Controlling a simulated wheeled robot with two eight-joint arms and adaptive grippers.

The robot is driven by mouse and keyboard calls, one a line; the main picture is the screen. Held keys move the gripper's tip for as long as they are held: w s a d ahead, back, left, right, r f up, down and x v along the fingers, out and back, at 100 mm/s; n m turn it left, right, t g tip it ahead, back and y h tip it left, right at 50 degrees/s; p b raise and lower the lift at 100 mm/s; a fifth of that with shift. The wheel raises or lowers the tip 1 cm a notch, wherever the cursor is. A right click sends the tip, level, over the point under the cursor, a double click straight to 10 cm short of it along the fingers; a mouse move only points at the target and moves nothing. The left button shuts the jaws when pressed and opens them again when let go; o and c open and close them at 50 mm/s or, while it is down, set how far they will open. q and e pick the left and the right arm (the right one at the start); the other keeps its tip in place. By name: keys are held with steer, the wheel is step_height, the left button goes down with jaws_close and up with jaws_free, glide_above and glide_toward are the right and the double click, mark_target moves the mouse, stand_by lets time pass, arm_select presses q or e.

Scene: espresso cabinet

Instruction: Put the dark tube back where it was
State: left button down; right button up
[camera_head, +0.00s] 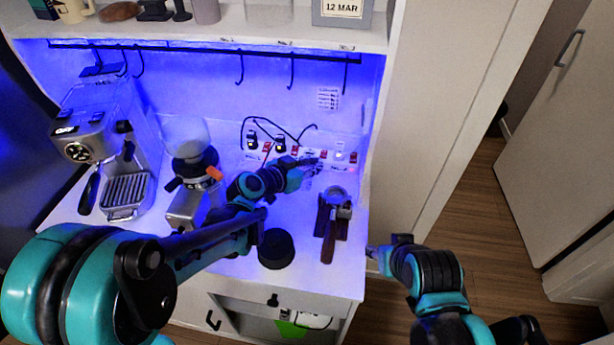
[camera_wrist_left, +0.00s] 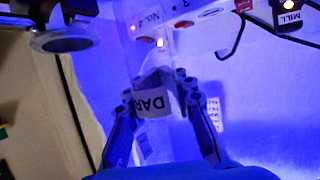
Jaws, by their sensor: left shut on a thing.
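My left gripper (camera_head: 310,166) reaches over the counter to the back, in front of the power strip. In the left wrist view its two fingers (camera_wrist_left: 165,115) close from both sides on the dark tube (camera_wrist_left: 154,104), whose white label reads "DAR", the rest cut off by a finger. The tube is mostly hidden by the gripper in the head view. I cannot tell whether its far end touches anything. My right gripper (camera_head: 374,252) is outside the cabinet's right front corner, with no held thing visible; its jaw state is unclear.
The power strip (camera_head: 340,156) with plugs and lit switches lies behind the left gripper. A portafilter (camera_head: 328,246) rests in a dark stand right of it. A black round container (camera_head: 276,250), the grinder (camera_head: 194,170) and the espresso machine (camera_head: 105,145) stand nearby. Hooks (camera_head: 240,70) hang above.

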arm_select(q)
steer(key=shift+w+a+f+b, duration=0.25)
steer(key=shift+w+f+b, duration=0.2)
steer(key=shift+f, duration=0.55)
steer(key=shift+w+a+f+b, duration=0.35)
steer(key=shift+w+f, duration=0.1)
steer(key=shift+f, duration=0.5)
steer(key=shift+w+a+f+b, duration=0.2)
steer(key=shift+w+f+b, duration=0.25)
steer(key=shift+f, duration=0.55)
steer(key=shift+f, duration=0.1)
steer(key=c, duration=1.3)
jaws_free()
